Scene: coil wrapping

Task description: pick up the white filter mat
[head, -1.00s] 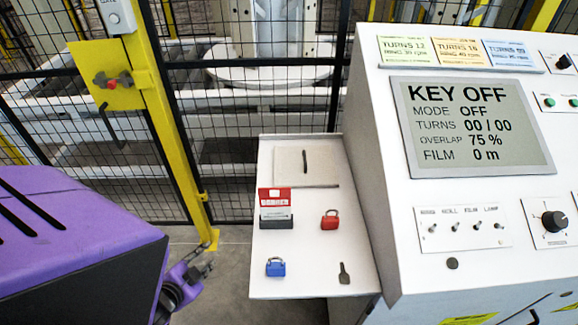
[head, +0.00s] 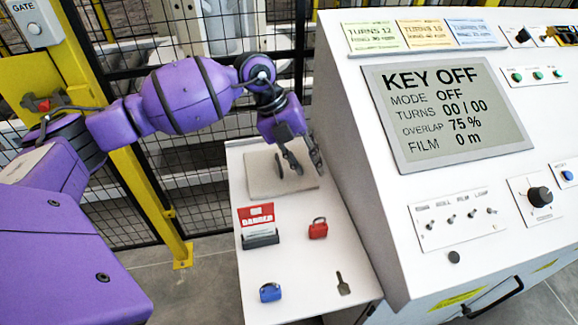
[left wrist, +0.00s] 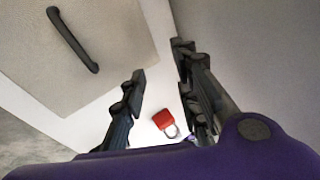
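The white filter mat (head: 262,182) lies flat at the far end of the white side shelf, an off-white square with a dark bar handle on it. In the left wrist view the mat (left wrist: 110,50) fills the upper left, with its black handle (left wrist: 72,40) clear of my fingers. My left gripper (head: 303,168) is open over the mat's right side near the console. In the left wrist view its two fingers (left wrist: 160,85) are apart with nothing between them, to the right of the handle. My right gripper is in neither view.
On the shelf (head: 290,260) are a red padlock (head: 318,228), a blue padlock (head: 270,292), a red-and-white card holder (head: 258,226) and a dark key-shaped tag (head: 343,283). The console (head: 385,200) rises close on the right. A mesh fence (head: 115,210) stands behind and left.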

